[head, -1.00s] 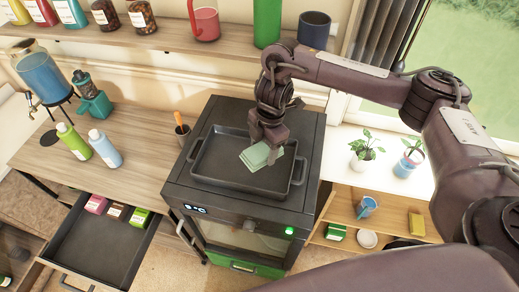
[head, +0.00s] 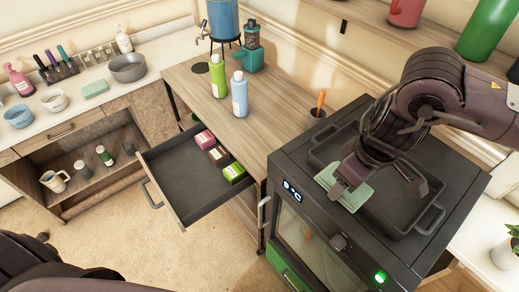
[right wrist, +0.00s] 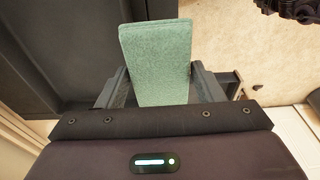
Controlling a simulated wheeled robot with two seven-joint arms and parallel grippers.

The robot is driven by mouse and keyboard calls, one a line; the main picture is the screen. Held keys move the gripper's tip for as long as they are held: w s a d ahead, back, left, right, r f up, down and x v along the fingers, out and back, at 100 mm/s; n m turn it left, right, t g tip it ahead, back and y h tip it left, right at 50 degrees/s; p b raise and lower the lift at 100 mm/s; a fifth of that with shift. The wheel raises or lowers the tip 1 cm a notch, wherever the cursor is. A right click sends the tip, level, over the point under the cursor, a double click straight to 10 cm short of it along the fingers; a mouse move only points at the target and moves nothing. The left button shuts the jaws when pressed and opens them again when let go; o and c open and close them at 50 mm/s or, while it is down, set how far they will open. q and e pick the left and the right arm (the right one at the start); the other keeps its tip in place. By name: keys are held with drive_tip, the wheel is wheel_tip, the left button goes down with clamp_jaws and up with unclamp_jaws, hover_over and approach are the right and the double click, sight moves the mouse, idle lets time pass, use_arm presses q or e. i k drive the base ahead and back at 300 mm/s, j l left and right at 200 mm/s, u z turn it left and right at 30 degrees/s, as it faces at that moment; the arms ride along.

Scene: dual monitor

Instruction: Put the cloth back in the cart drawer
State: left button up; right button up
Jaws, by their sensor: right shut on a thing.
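A folded pale green cloth (head: 357,196) is held by my right gripper (head: 343,188) over the front left edge of the black tray on the oven. In the right wrist view the cloth (right wrist: 156,60) stands out between the two fingers, which are shut on it. The cart drawer (head: 179,176) is open at the centre left, with its bare dark floor on the left and small boxes along its right side. The drawer is to the left of my right gripper and apart from it. My left gripper is not in view.
The black tray (head: 425,217) sits on the oven (head: 300,170). A pink box (head: 204,139), a brown box (head: 219,155) and a green box (head: 234,172) lie in the drawer. Bottles (head: 239,95) stand on the cart top. Another green folded piece (head: 95,89) lies on the left counter.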

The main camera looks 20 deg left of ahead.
sight(186, 179)
drive_tip(key=i+j, duration=0.1)
drive_tip(key=j, duration=0.35)
drive_tip(key=i+j, duration=0.15)
drive_tip(key=j, duration=0.3)
drive_tip(key=i+j, duration=0.1)
drive_tip(key=j, duration=0.3)
drive_tip(key=i+j, duration=0.15)
drive_tip(key=j, duration=0.3)
drive_tip(key=i+j, duration=0.1)
drive_tip(key=j, duration=0.35)
drive_tip(key=i+j+z, duration=0.2)
drive_tip(key=j, duration=0.55)
drive_tip(key=i+j+z, duration=0.15)
drive_tip(key=j, duration=0.65)
drive_tip(key=j+z, duration=0.2)
drive_tip(key=j, duration=0.55)
drive_tip(key=z, duration=1.3)
